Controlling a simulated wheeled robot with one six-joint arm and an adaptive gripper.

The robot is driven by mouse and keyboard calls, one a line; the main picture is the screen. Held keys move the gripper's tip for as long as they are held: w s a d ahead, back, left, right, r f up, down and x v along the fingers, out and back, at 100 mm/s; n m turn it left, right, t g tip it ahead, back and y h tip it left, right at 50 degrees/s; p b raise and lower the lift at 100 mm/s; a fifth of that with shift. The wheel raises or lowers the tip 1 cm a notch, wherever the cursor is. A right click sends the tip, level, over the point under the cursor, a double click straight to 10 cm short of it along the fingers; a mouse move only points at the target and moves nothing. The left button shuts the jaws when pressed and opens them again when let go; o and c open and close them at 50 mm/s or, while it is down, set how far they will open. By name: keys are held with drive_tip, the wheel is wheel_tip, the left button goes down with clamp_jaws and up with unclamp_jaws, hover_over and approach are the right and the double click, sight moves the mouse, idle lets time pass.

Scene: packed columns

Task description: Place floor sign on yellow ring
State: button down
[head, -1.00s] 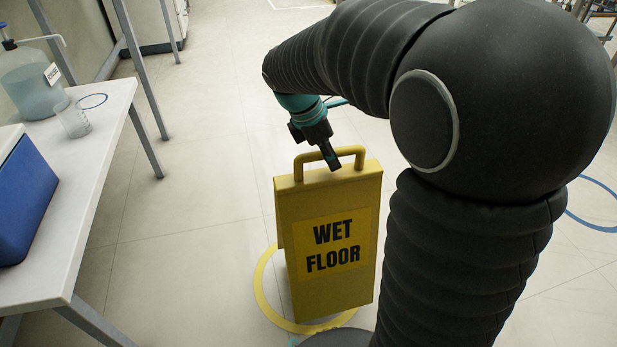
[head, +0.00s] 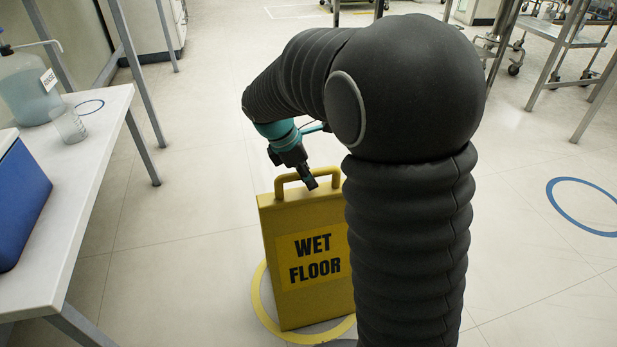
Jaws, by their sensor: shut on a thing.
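The yellow floor sign (head: 303,222), lettered WET FLOOR, stands upright in the head view. My gripper (head: 309,184) is at the yellow handle on top of the sign and shut on it; the fingertips are small here. The yellow ring (head: 259,300) is on the floor around the sign's lower end, with its left and front arcs showing. The sign's bottom edge appears within the ring's outline. I cannot tell whether it touches the floor. My arm hides the sign's right edge and the ring's right side.
A white table (head: 85,200) on the left holds a blue box (head: 22,205), a large jug (head: 30,92) and a beaker (head: 69,124). A blue ring (head: 585,232) lies on the floor at the right. Metal carts stand at the back right. Floor behind the sign is clear.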

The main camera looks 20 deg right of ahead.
drive_tip(key=c, duration=1)
unclamp_jaws()
drive_tip(key=shift+c, duration=0.2)
drive_tip(key=p+v, duration=0.2)
drive_tip(key=v, duration=1)
drive_tip(key=shift+d+r, duration=0.1)
drive_tip(key=shift+s+d+r, duration=0.1)
drive_tip(key=shift+s+r, duration=0.1)
drive_tip(key=shift+s, duration=0.1)
drive_tip(key=s+d+m+t+y, duration=0.2)
drive_tip(key=s+m, duration=0.7)
drive_tip(key=s, duration=0.2)
drive_tip(key=s+d+m+t+y, duration=0.2)
drive_tip(key=s+m+t, duration=0.1)
drive_tip(key=s+m, duration=0.6)
drive_tip(key=s, duration=0.2)
drive_tip(key=shift+s+f+t+y, duration=0.2)
drive_tip(key=shift+s+t+y, duration=0.1)
